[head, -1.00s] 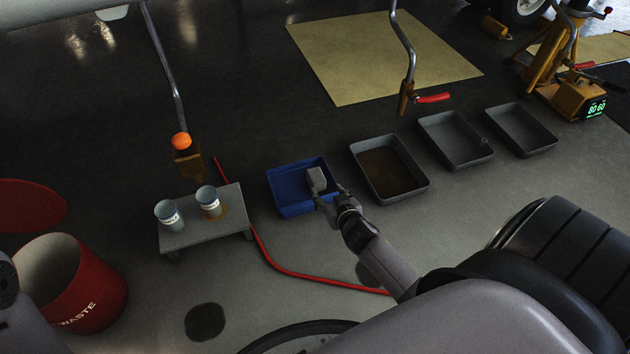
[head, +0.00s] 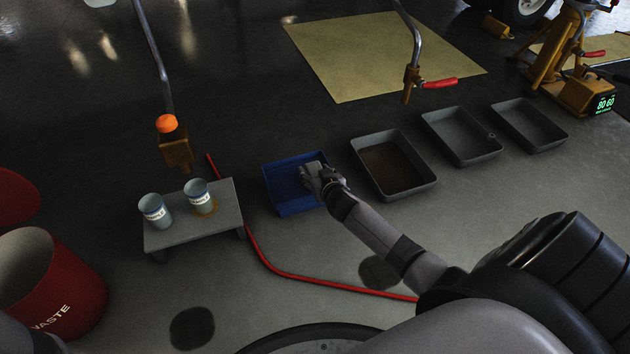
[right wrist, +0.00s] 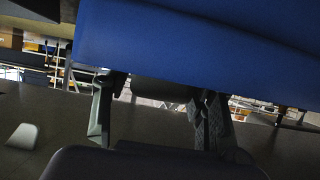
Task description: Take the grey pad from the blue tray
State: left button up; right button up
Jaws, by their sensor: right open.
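The blue tray (head: 285,183) lies on the floor in the middle of the head view. My right gripper (head: 312,178) is at the tray's right side, with its jaws open. The grey pad was at that spot a second ago; now the gripper covers it or blends with it, and I cannot make out its outline. In the right wrist view the blue tray (right wrist: 190,38) fills the top, close to the camera. Both fingers of my right gripper (right wrist: 152,112) stand apart below it. My left gripper is not in view.
Grey trays (head: 393,165) stand in a row to the right. A low grey stand (head: 180,232) with two cups is to the left. A red hose (head: 330,287) crosses the floor in front. A red waste bin (head: 60,290) stands at lower left.

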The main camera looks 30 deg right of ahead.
jog(key=shift+w+f, duration=0.15)
jog(key=shift+w, duration=0.1)
jog(key=c, duration=0.8)
jog(key=shift+o, duration=0.2)
